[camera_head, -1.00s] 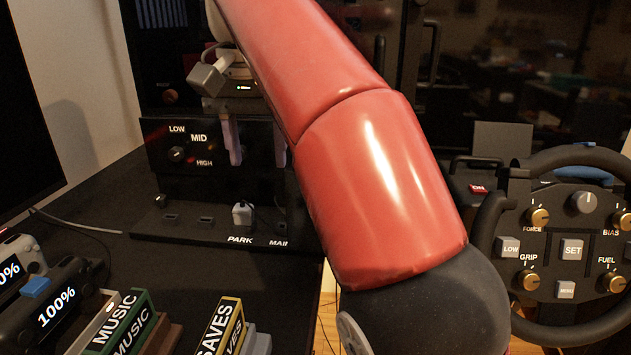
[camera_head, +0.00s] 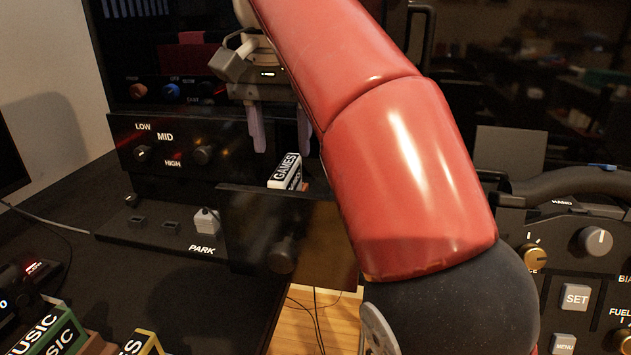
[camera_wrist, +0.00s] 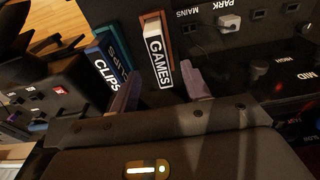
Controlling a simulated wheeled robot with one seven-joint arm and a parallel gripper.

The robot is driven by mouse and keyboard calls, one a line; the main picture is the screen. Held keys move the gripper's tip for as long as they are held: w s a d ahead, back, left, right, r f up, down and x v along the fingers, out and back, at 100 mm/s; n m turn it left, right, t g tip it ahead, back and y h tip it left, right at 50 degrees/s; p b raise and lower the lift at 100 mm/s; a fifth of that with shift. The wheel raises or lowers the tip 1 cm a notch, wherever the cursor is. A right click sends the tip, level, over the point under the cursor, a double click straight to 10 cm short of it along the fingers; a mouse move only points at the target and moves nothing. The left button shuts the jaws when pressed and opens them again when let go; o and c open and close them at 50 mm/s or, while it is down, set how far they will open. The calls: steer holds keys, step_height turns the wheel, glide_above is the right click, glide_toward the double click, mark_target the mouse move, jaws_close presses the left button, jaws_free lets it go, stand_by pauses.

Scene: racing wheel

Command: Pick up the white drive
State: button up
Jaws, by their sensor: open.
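A white drive (camera_head: 284,172) with a black GAMES label stands at a drawer in the head view. In the wrist view the white drive (camera_wrist: 158,52) shows beside a reddish-brown edge, its label facing up. My gripper (camera_head: 281,146) is open, with its two greyish-purple fingers above the drive in the head view. In the wrist view my gripper (camera_wrist: 160,72) has one finger to each side of the drive's near end. I see no contact. My arm hides the right side of the drawer in the head view.
A blue drive (camera_wrist: 104,62) labelled CLIPS lies just left of the white drive. A dark drawer front (camera_head: 245,225) with a knob juts out below. A control panel (camera_head: 160,145) stands behind. A steering wheel (camera_head: 575,185) is at right, and labelled drives (camera_head: 50,335) at lower left.

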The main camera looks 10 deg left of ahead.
mark_target(285, 167)
steer(key=shift+w+d+f, duration=0.2)
steer(key=shift+d+f, duration=0.05)
steer(key=shift+f, duration=0.1)
steer(key=shift+a+f, duration=0.1)
steer(key=shift+f, duration=0.6)
steer(key=f, duration=0.2)
steer(key=f+b, duration=0.1)
steer(key=w+f+b, duration=0.1)
steer(key=f, duration=0.1)
steer(key=shift+a+f, duration=0.1)
steer(key=shift+f, duration=0.2)
jaws_close()
